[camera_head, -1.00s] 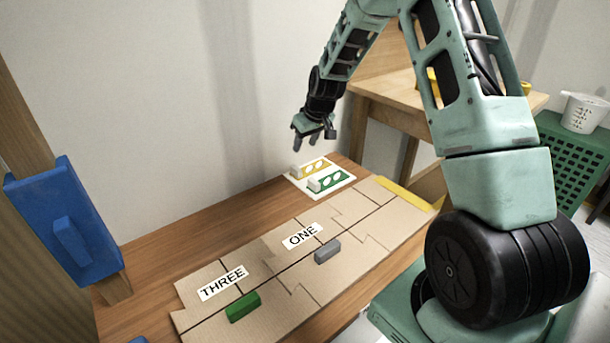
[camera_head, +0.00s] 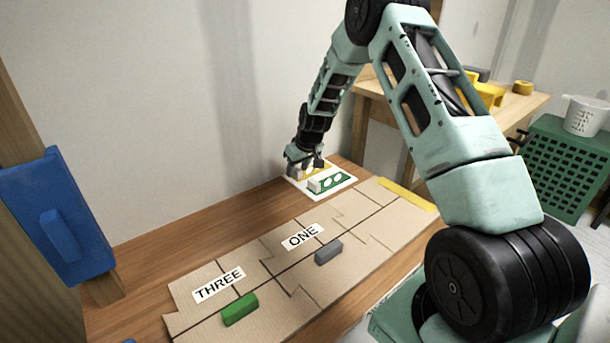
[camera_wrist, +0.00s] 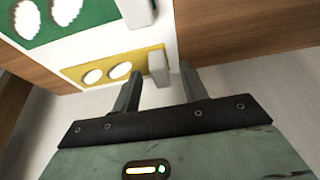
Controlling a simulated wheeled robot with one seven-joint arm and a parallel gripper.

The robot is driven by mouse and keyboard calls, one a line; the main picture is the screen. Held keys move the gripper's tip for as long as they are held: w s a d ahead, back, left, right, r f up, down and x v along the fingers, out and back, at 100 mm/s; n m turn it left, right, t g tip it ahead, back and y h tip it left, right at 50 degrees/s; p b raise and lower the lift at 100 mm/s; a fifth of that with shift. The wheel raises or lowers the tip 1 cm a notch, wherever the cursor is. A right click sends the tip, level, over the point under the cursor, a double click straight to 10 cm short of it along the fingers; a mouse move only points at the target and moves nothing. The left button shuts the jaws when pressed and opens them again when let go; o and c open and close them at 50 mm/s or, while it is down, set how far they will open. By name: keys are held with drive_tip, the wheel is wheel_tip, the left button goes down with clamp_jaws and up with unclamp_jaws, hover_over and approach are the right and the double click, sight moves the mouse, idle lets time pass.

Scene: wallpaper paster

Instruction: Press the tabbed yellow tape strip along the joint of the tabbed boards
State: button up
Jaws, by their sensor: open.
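My gripper (camera_head: 305,163) is open above the white sheet (camera_head: 345,182) at the back of the table. In the wrist view my gripper (camera_wrist: 162,85) has its two fingers on either side of the pale grip block (camera_wrist: 158,68) at the end of the yellow strip (camera_wrist: 107,70). I cannot tell whether they touch it. The yellow strip has oval holes and is mostly hidden by my gripper in the head view. A green strip (camera_head: 335,179) with oval holes and its own pale block lies beside it. The tabbed boards (camera_head: 345,204) lie flat, with stepped joints.
Cards reading THREE (camera_head: 219,285) and ONE (camera_head: 303,236) lie on the boards. A green block (camera_head: 240,309) and a grey block (camera_head: 328,252) sit on them. A yellow band (camera_head: 406,194) marks the right end. A blue object (camera_head: 60,215) is at left.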

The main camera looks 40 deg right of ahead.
clamp_jaws()
drive_tip(key=shift+r, duration=0.1)
